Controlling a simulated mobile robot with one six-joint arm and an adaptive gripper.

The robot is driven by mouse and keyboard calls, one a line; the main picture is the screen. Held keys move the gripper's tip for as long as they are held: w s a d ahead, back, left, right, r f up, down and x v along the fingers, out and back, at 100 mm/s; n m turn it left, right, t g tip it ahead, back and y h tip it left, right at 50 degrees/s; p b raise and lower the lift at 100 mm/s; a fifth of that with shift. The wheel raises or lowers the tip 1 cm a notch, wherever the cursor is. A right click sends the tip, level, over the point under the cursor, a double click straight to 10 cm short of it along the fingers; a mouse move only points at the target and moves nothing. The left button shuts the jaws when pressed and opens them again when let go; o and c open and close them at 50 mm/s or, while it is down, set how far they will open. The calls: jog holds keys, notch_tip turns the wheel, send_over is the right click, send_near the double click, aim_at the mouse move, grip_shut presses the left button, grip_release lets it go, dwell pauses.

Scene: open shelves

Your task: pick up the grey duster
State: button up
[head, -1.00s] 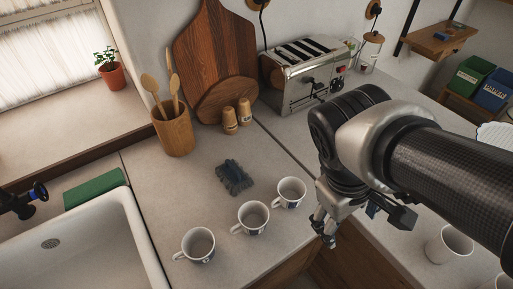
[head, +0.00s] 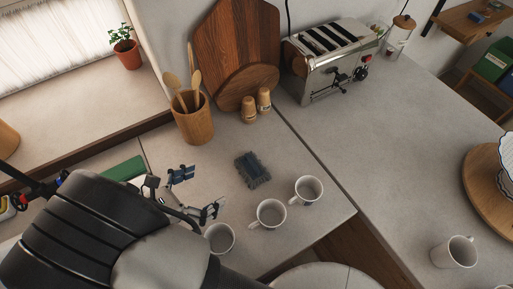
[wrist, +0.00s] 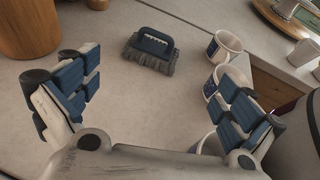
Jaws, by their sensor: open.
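The grey duster (head: 252,169) lies on the counter behind the row of white mugs in the head view. In the wrist view the duster (wrist: 151,50) shows a dark blue handle over grey bristles, ahead of my gripper and between the lines of its fingers. My gripper (head: 196,193) is open and empty, to the left of the duster and apart from it. Its blue-padded fingers stand wide apart in the wrist view (wrist: 155,98). The arm hides part of the sink side.
White mugs (head: 270,213) stand in a row in front of the duster, one partly behind my gripper. A wooden utensil pot (head: 194,122), two small shakers (head: 256,102), cutting boards and a toaster (head: 325,62) stand behind. Bare counter surrounds the duster.

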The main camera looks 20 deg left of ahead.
jog(key=b, duration=0.2)
send_near(250, 165)
jog(key=w+d, duration=0.2)
jog(key=w, duration=0.1)
jog(key=shift+w+d+r, duration=0.1)
jog(key=shift+w+d, duration=0.05)
jog(key=shift+d, duration=0.25)
jog(key=b+x, duration=0.2)
jog(key=x, duration=0.3)
jog(key=shift+w+a+f, duration=0.1)
jog(key=shift+f, duration=0.15)
jog(key=shift+c, duration=0.4)
jog(key=c, duration=1)
